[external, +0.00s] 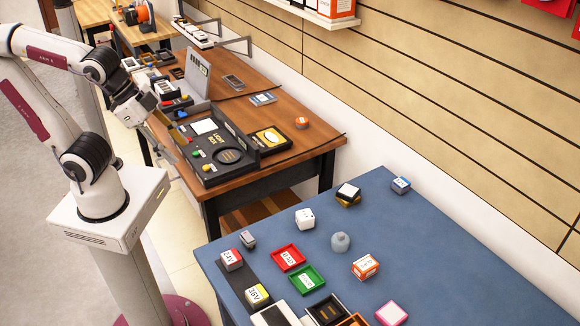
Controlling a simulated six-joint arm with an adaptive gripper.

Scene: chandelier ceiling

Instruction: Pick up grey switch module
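A small grey block (248,239) stands on the blue table, just above the white-and-red cube; it looks like the grey switch module, but it is too small to be sure. A pale grey rounded piece (340,242) stands further right on the same table. My gripper (166,136) hangs at the left edge of the wooden table, beside the black panel box, far up and left of the blue table. Its fingers are small and partly blend with the things behind, so I cannot tell whether they are open or shut. I see nothing clearly held in it.
The blue table (440,270) also bears a red tray (288,258), a green tray (307,280), an orange-and-white cube (365,267) and a white cube (305,218). The wooden table bears a black panel box (213,167). A slatted wall (440,110) runs behind. The blue table's right part is mostly clear.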

